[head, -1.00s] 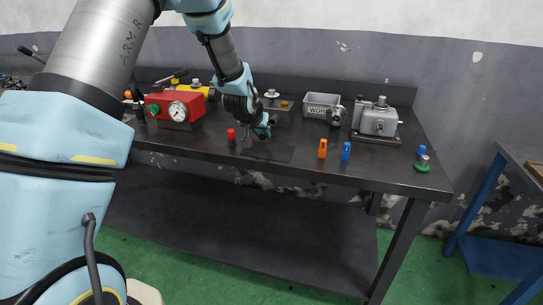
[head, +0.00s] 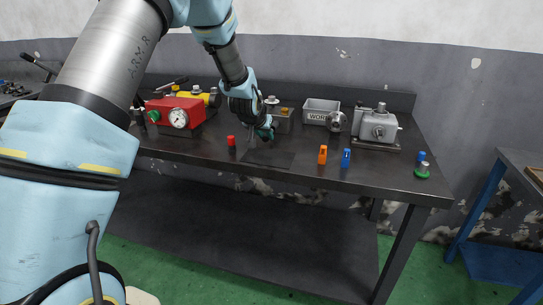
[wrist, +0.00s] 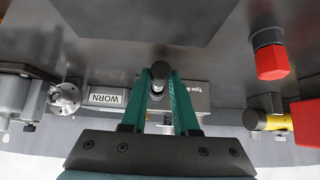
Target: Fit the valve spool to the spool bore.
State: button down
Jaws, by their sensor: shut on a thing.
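My gripper (head: 264,133) is over the middle of the workbench, near the dark mat. In the wrist view its two teal fingers (wrist: 160,85) are shut on a small dark cylinder with a grey end (wrist: 160,70), which looks like the valve spool. In the head view the held part is too small and covered to make out. I cannot make out the spool bore opening.
A dark mat (head: 268,159) lies in front of my gripper. A red part (head: 231,141) stands left of it, orange (head: 323,155) and blue (head: 346,158) parts right. A red gauge box (head: 172,112), a "WORN" bin (head: 318,107) and a grey machine (head: 376,127) stand behind.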

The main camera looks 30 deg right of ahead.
jog(key=shift+w+d, duration=1.75)
jog(key=shift+w, duration=0.1)
dwell(0.4)
jog(key=shift+w+d+r, duration=0.1)
jog(key=shift+w+d, duration=0.05)
jog(key=shift+w, duration=0.05)
dwell(1.0)
jog(key=c, duration=0.7)
grip_release()
jog(key=shift+r, duration=0.1)
jog(key=shift+o, duration=0.5)
jog(key=shift+s+d, duration=0.1)
jog(key=shift+d, duration=0.15)
jog(key=shift+s+r, duration=0.1)
jog(key=a+b+v, duration=0.1)
jog(key=b+v, duration=0.2)
jog(key=v, duration=0.7)
jog(key=shift+a, duration=0.2)
